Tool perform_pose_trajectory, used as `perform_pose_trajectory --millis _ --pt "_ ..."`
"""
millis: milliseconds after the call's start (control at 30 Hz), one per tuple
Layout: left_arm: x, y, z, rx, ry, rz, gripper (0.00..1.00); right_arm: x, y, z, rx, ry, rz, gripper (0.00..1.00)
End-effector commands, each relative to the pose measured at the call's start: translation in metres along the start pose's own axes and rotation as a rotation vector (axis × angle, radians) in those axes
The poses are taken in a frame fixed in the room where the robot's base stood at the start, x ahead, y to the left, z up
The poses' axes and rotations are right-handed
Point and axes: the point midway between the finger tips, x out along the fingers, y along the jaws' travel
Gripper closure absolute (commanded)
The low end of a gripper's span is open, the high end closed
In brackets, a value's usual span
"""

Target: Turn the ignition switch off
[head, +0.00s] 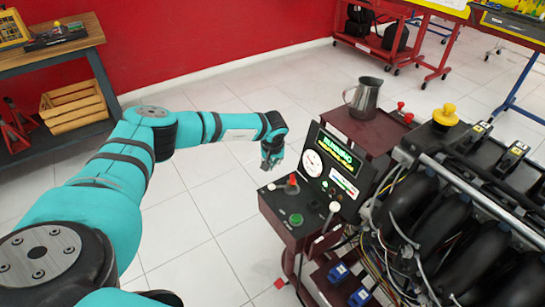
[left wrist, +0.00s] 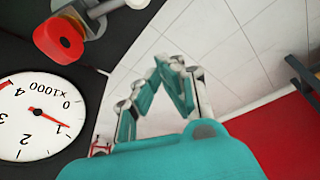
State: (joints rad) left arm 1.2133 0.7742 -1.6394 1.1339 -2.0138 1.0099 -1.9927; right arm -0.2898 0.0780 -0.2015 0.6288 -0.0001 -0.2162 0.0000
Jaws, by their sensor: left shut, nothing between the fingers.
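The engine trainer's control panel (head: 310,235) is dark, with a red-topped switch (head: 292,182), a green button (head: 296,219) and a white-knobbed lever (head: 334,207). I cannot read which control is the ignition switch. The red top also shows in the left wrist view (left wrist: 60,40), beside a metal part. The white dial gauge (head: 312,163) has its red needle near 1 in the left wrist view (left wrist: 38,118). My left gripper (head: 267,164) is shut and empty, just left of the gauge and above the red-topped switch, apart from both. My right gripper is out of view.
A metal jug (head: 365,98) stands on top of the trainer's cabinet. The engine (head: 460,200) with hoses and wires fills the right. A workbench (head: 60,50) with a wooden crate stands at the back left. The tiled floor (head: 205,200) left of the panel is clear.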

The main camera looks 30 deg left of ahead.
Motion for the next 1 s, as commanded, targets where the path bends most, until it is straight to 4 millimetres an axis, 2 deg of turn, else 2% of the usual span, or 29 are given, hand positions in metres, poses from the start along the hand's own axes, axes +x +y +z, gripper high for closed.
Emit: perform_pose_trajectory --millis 133,233,500,1000 --pt "0.024 0.000 0.001 -0.001 -0.001 -0.001 1.00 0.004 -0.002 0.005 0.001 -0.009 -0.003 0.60" --pt "0.016 0.000 0.012 0.004 -0.002 0.000 1.00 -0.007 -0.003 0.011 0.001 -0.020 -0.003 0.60" --pt "0.011 0.000 0.035 0.001 -0.001 0.000 1.00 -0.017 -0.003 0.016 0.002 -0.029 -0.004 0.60" --pt "0.011 0.001 0.038 -0.003 0.000 -0.001 1.00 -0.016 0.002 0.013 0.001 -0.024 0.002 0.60"
